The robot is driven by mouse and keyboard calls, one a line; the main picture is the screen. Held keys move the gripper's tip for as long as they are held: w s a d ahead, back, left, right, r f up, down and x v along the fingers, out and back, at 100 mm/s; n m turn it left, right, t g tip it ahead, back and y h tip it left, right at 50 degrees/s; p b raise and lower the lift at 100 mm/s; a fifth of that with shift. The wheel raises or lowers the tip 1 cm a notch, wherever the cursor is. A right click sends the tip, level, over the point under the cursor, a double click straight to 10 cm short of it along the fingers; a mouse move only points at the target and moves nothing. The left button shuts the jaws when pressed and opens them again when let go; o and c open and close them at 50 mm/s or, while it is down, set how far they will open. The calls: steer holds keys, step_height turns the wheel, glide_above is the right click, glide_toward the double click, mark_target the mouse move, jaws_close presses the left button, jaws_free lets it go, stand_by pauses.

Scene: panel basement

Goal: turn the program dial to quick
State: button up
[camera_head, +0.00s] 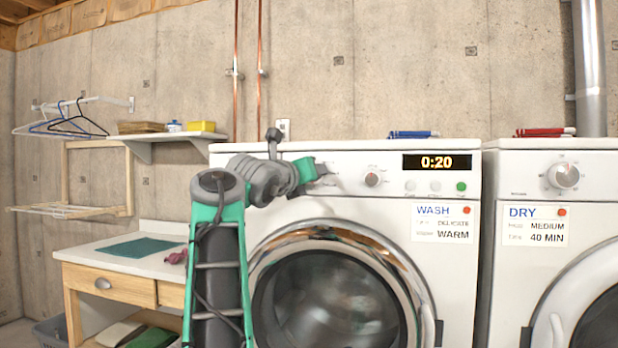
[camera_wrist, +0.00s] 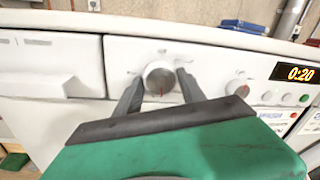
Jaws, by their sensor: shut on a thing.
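The program dial (camera_wrist: 160,77) is a round silver knob on the washer's white front panel, with a red mark near its lower edge in the wrist view. My gripper (camera_wrist: 158,84) has a dark finger on each side of the knob and is shut on it. In the head view my gripper (camera_head: 325,170) reaches the panel from the left and largely hides this knob. The print around the dial is too small to read. The washer (camera_head: 300,212) shows 0:20 on its display (camera_head: 436,162).
A second, smaller knob (camera_head: 372,179) sits right of the gripped one. Further right are small buttons, one green (camera_head: 461,187), and a WASH card (camera_head: 443,223). The dryer (camera_head: 520,165) stands at the right. A worktable (camera_head: 105,252) is at the left.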

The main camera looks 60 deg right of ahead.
steer(key=shift+m, duration=0.7)
steer(key=o, duration=1.4)
steer(key=shift+c, duration=0.2)
steer(key=a+b, duration=0.1)
steer(key=a, duration=0.6)
steer(key=shift+s+a+b, duration=0.3)
steer(key=shift+a+b, duration=0.1)
